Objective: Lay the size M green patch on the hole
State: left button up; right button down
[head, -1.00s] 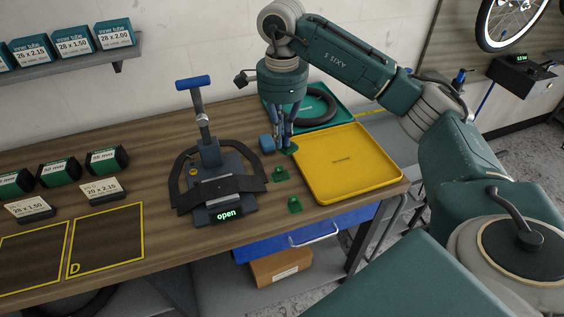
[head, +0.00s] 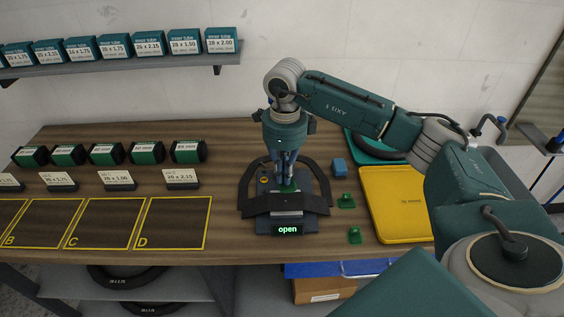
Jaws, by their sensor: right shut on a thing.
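My right gripper (head: 289,178) points down over the press (head: 313,222) and is shut on a green patch (head: 290,188). The patch is partly hidden by the fingers; I cannot read its size or tell whether it touches the tube. A black inner tube (head: 257,206) lies across the press, whose display reads "open". The hole itself cannot be made out. Two other green patches, one farther back (head: 346,201) and one near the front edge (head: 354,236), lie on the bench right of the press. My left gripper is not in view.
A yellow tray (head: 390,232) and a teal tray (head: 362,146) stand at the right. My arm hides the press lever.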

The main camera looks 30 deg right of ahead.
aim_at(283, 185)
jog(key=shift+w+a+f, duration=0.15)
jog(key=shift+f, duration=0.25)
jog(key=shift+f+b, duration=0.7)
jog(key=shift+f, duration=0.2)
jog(key=shift+f+b, duration=0.5)
jog(key=shift+f, duration=0.4)
jog(key=shift+f, duration=0.15)
jog(key=shift+f+b, duration=0.7)
jog(key=shift+b, duration=0.25)
dwell(0.8)
jog(key=c, duration=1.9)
grip_release()
jog(key=shift+o, duration=0.2)
jog(key=shift+r, duration=0.1)
notch_tip(283, 185, up, 12)
jog(key=shift+f, duration=0.1)
